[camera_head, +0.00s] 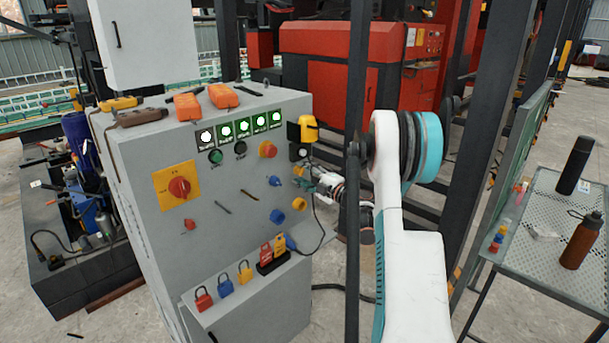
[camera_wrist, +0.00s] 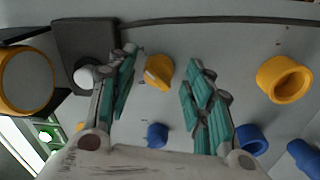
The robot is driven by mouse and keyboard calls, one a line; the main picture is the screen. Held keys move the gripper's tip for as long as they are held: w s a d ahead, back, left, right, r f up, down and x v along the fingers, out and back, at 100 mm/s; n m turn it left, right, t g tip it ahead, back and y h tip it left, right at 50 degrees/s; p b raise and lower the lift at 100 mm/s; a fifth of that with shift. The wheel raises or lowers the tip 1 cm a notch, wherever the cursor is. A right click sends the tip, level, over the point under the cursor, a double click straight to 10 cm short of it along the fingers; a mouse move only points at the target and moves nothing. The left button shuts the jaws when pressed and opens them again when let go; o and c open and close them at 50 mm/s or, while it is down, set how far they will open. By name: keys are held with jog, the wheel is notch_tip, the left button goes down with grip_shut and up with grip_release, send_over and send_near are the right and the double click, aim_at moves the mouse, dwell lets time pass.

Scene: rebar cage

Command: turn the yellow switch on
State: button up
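The yellow switch (camera_wrist: 158,72) is a small knob on the grey panel, ahead of and between my fingertips in the wrist view. In the head view it shows as a small yellow knob (camera_head: 298,170) beside my fingers. My gripper (camera_wrist: 162,75) is open, with teal-padded fingers on either side of the switch; it holds nothing. The left finger lies close to a dark box with a white knob. In the head view my gripper (camera_head: 303,184) is at the panel's right part, partly hidden by its own links. I cannot tell whether the fingers touch the switch.
A blue knob (camera_wrist: 157,135), a yellow ring (camera_wrist: 285,80) and a blue ring (camera_wrist: 250,139) are close by on the panel. A dark post (camera_head: 354,250) stands in front of my arm. A side table (camera_head: 545,265) is at right.

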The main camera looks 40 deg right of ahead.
jog(key=s, duration=0.8)
jog(key=shift+d+f, duration=0.25)
jog(key=shift+d, duration=0.05)
dwell(0.4)
